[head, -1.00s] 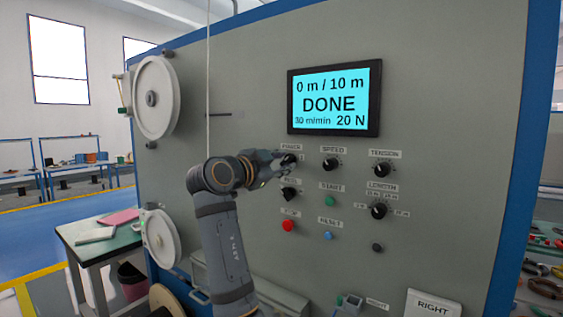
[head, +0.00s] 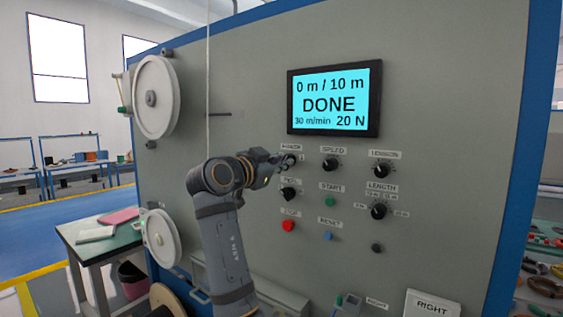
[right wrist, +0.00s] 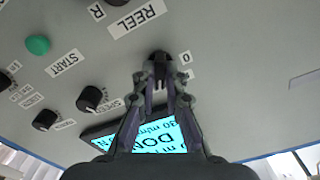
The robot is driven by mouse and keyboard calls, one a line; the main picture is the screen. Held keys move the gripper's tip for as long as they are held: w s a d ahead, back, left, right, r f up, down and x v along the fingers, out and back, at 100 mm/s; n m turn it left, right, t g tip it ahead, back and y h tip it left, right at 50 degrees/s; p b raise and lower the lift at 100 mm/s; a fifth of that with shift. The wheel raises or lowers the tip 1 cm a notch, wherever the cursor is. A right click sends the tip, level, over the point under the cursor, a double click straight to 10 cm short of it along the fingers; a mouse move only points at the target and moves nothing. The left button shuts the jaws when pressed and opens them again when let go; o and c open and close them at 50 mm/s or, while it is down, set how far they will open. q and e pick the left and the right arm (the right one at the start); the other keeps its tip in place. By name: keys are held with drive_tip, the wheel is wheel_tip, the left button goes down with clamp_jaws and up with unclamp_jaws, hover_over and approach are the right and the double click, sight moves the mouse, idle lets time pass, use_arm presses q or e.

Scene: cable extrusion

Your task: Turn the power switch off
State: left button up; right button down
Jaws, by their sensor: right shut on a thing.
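The power switch (head: 291,159) is a small black knob under the POWER label at the upper left of the control panel, below the screen. My right gripper (head: 284,163) reaches it from the left and is shut on it. In the right wrist view the fingertips (right wrist: 161,77) close around the dark knob (right wrist: 161,56), beside a label reading 0. The fingers hide part of the knob, so its exact angle is hard to tell. My left gripper is not in view.
The lit screen (head: 333,98) reads DONE. Near the power switch are the speed knob (head: 331,164), reel knob (head: 289,193), green start button (head: 329,202) and red stop button (head: 288,225). White reels (head: 161,238) and a thin vertical cable (head: 208,80) are left of the arm.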

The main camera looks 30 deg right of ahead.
sight(288, 121)
drive_tip(key=shift+n+p, duration=2.55)
drive_tip(key=shift+n, duration=4.65)
drive_tip(key=c, duration=1.4)
unclamp_jaws()
wheel_tip(288, 121, up, 10)
drive_tip(key=shift+f, duration=0.2)
drive_tip(key=shift+r, duration=0.2)
